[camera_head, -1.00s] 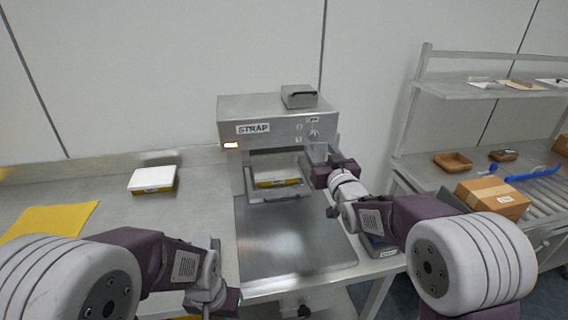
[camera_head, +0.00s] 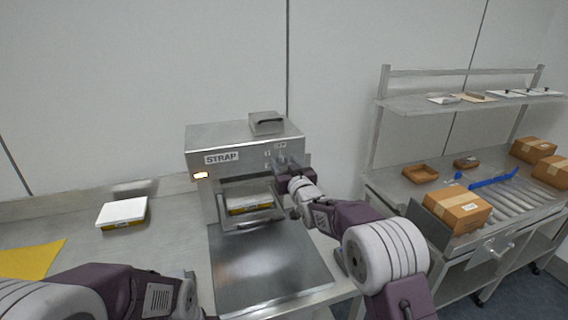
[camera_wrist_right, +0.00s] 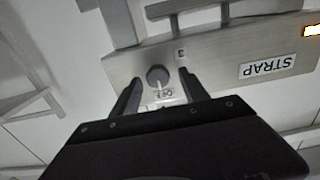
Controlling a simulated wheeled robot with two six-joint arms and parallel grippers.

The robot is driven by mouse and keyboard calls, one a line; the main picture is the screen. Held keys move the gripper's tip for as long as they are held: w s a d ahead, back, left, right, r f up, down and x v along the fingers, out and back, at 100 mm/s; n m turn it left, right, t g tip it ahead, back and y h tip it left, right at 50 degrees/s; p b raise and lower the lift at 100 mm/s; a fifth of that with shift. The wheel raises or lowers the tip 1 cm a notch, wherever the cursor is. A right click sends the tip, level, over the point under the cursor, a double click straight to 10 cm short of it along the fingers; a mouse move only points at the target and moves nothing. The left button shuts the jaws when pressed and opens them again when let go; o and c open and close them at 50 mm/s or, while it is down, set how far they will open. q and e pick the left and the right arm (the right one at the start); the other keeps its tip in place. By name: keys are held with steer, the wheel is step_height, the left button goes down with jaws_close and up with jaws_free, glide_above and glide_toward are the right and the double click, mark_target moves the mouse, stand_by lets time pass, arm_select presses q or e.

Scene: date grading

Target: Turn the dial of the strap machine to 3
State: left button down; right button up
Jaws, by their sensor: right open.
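The steel strap machine (camera_head: 240,138) stands against the back wall, its STRAP label at the front left. Its round grey dial (camera_wrist_right: 157,76) shows in the right wrist view, which sees the panel upside down. The dial's white mark points toward the OFF label (camera_wrist_right: 163,93); a figure 3 (camera_wrist_right: 181,54) sits on the panel's other side of it. My right gripper (camera_wrist_right: 158,80) is open, one finger on each side of the dial in that view; contact is unclear. In the head view, my right gripper (camera_head: 285,166) hides the dial. My left arm is at the lower left, its jaws out of view.
A white-topped box (camera_head: 122,213) and a yellow sheet (camera_head: 30,260) lie on the left bench. Another box (camera_head: 250,203) sits in the machine's opening. A small metal block (camera_head: 266,123) is on top of the machine. Cartons (camera_head: 457,207) stand on the right roller bench.

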steer(key=shift+d, duration=0.1)
jaws_close()
steer(key=shift+f+n+b, duration=0.25)
steer(key=shift+n+b, duration=0.65)
steer(key=shift+b, duration=0.15)
steer(key=n+b, duration=0.3)
steer(key=n, duration=0.1)
steer(key=shift+b, duration=0.4)
steer(key=n+b, duration=0.3)
steer(key=n, duration=0.1)
steer(key=shift+f, duration=0.1)
steer(key=n+b, duration=0.3)
steer(key=shift+n, duration=0.3)
steer(key=n+b, duration=0.1)
steer(key=n, duration=0.1)
steer(key=n+b, duration=0.2)
steer(key=shift+a+n, duration=0.2)
steer(key=shift+n, duration=0.1)
steer(key=n+b, duration=0.1)
steer(key=n, duration=0.1)
steer(key=shift+n, duration=1.9)
steer(key=shift+f+b, duration=0.1)
steer(key=shift+b, duration=0.2)
